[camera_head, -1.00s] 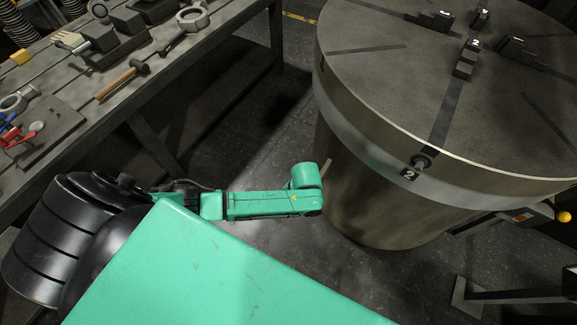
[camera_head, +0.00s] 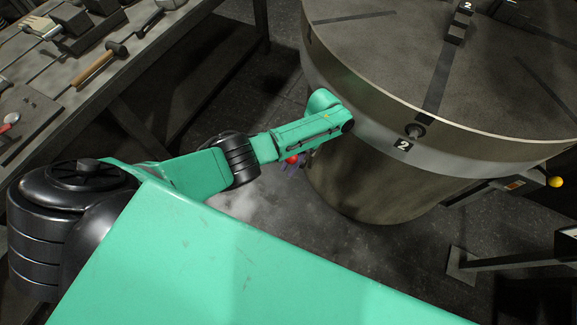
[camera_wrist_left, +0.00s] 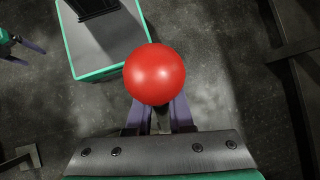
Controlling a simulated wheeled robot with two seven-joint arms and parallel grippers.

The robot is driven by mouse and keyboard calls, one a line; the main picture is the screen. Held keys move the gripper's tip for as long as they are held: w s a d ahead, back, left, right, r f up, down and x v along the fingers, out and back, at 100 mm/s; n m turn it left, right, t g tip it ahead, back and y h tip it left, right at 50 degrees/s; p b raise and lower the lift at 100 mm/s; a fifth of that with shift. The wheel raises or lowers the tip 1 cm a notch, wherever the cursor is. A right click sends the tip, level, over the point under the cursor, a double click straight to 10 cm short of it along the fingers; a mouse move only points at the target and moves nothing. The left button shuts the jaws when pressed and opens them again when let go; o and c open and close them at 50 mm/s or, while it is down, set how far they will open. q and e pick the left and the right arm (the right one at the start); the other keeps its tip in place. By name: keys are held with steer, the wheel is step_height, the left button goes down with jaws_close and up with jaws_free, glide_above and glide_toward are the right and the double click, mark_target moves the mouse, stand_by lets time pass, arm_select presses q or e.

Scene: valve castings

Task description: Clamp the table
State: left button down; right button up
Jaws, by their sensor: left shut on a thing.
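The round table (camera_head: 400,62) with dark slots stands at the upper right on a drum-like base. A pin (camera_head: 415,131) and a label "2" (camera_head: 403,145) are on its rim. My left gripper (camera_head: 295,166) is beside the table's base, partly hidden under my forearm. It is shut on a red ball knob (camera_head: 291,159). In the left wrist view the red ball (camera_wrist_left: 155,74) sits at the tips of my purple fingers; what it is attached to is hidden. Purple fingers, apparently my right gripper's (camera_wrist_left: 25,46), show at the left edge of that view; their opening is unclear.
A workbench (camera_head: 60,110) with a hammer (camera_head: 97,68) and other tools runs along the left. A yellow ball knob (camera_head: 555,182) sticks out low at the table's right. A dark bracket (camera_head: 462,264) stands on the floor at the right. Dark blocks (camera_head: 457,30) lie on the table.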

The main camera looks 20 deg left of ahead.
arm_select(q)
steer(key=shift+w, duration=0.1)
steer(key=c, duration=0.8)
jaws_free()
step_height(320, 180, up, 20)
steer(key=p, duration=1.7)
steer(key=shift+p, duration=0.4)
steer(key=shift+c, duration=0.3)
